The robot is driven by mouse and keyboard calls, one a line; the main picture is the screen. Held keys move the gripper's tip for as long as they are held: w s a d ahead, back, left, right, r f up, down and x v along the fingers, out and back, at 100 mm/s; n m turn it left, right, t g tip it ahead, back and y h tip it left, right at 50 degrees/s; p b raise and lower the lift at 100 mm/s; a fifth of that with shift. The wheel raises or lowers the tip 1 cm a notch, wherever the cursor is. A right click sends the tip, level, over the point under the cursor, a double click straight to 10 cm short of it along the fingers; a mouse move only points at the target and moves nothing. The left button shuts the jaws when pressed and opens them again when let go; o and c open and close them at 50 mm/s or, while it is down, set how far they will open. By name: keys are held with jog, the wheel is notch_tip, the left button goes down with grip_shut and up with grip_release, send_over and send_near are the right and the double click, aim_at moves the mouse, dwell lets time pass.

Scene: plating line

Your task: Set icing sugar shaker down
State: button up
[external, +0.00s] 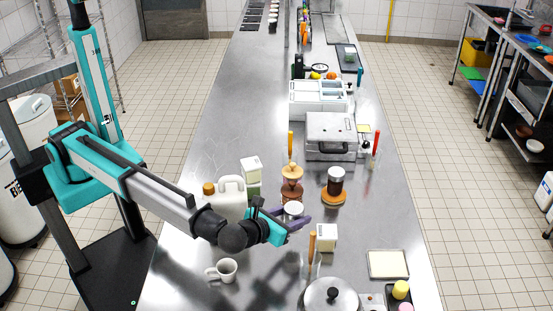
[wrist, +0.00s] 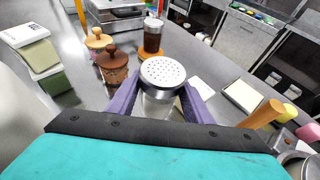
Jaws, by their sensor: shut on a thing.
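The icing sugar shaker (wrist: 162,73) has a silver perforated lid and a clear body, and stands upright between the purple fingers of my gripper (wrist: 158,105) in the wrist view. In the external view its pale top (external: 293,208) shows between the fingers of my gripper (external: 296,219), over the steel counter (external: 205,160). My gripper is shut on the shaker. The shaker's lower body is mostly hidden by my gripper, and I cannot tell whether its base touches the counter.
Wooden mills (external: 292,185) and a dark jar on a round wooden board (external: 334,197) stand just beyond. A white jug (external: 228,197), a mug (external: 223,270), a carton (external: 327,238), a lidded pan (external: 331,296) and a pale tray (external: 388,264) surround the gripper.

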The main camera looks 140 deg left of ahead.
jog(key=shift+f, duration=1.4)
jog(key=shift+f+p, duration=0.6)
jog(key=shift+f, duration=1.25)
jog(key=shift+f, duration=0.15)
jog(key=o, duration=1.2)
jog(key=shift+c, duration=0.2)
jog(key=shift+d, duration=0.1)
jog(key=s+b+v, duration=0.1)
jog(key=b+v, duration=0.2)
jog(key=v, duration=0.9)
jog(key=shift+w+r, duration=0.25)
jog(key=shift+w, duration=0.2)
jog(key=shift+o, duration=0.4)
